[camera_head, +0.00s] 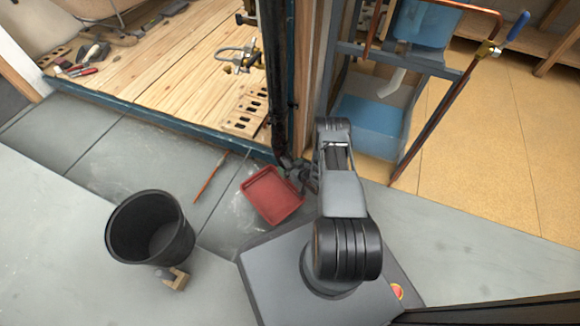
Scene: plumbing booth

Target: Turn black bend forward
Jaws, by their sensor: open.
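A black pipe (277,90) runs down the front of the blue-edged frame post. The black bend (282,152) seems to be at its lower end, just above the red tray; it is small and dark here, and which way it faces cannot be told. My gripper (295,172) is beside that lower end, past the far end of my arm. It is open, but its fingers are small and blend with the dark pipe. I cannot tell whether they are around the bend, touching it or apart.
A red tray (271,196) lies on the floor just below my gripper. A black bucket (150,228) and a wooden block (174,278) stand to the left. Grey floor (60,250) at left is clear.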

